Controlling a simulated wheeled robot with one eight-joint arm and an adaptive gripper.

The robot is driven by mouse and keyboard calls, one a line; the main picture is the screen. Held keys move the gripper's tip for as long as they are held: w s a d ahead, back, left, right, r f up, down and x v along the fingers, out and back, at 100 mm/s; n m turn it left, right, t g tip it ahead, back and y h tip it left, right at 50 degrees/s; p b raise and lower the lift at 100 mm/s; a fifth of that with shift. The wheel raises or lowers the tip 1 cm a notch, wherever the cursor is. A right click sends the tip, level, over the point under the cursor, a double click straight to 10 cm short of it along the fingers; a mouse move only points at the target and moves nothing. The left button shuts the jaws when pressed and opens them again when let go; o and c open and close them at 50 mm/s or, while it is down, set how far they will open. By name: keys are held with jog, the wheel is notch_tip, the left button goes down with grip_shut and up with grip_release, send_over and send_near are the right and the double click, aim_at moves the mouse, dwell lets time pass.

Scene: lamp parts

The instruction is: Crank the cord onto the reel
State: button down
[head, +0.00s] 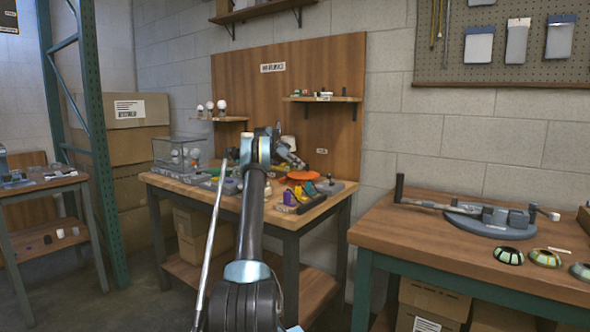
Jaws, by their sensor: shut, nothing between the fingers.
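My arm reaches up from the bottom of the head view to the middle workbench (170,181). My gripper (300,165) is small and partly hidden by my wrist; it is shut and empty, above the bench's back right part. An orange disc-like thing (301,176) lies just below the gripper; I cannot tell whether it is the reel or cord. A dark upright knob (331,178) stands on a grey base to its right; whether it is the crank handle is unclear. Any touch between gripper and these things cannot be made out.
A clear case (178,153) stands at the bench's left. Small coloured parts (297,197) sit near its front right. A right table (440,236) holds a grey round-based device (476,222) and several patterned discs. A green rack post (98,150) stands left.

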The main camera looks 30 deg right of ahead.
jog(key=shift+s+d, duration=0.2)
jog(key=shift+d, duration=0.35)
jog(key=shift+s+d, duration=0.15)
jog(key=shift+d, duration=0.35)
jog(key=shift+s+d, duration=0.3)
jog(key=shift+d, duration=0.15)
jog(key=shift+s+d, duration=0.1)
jog(key=shift+d, duration=0.05)
dwell(0.8)
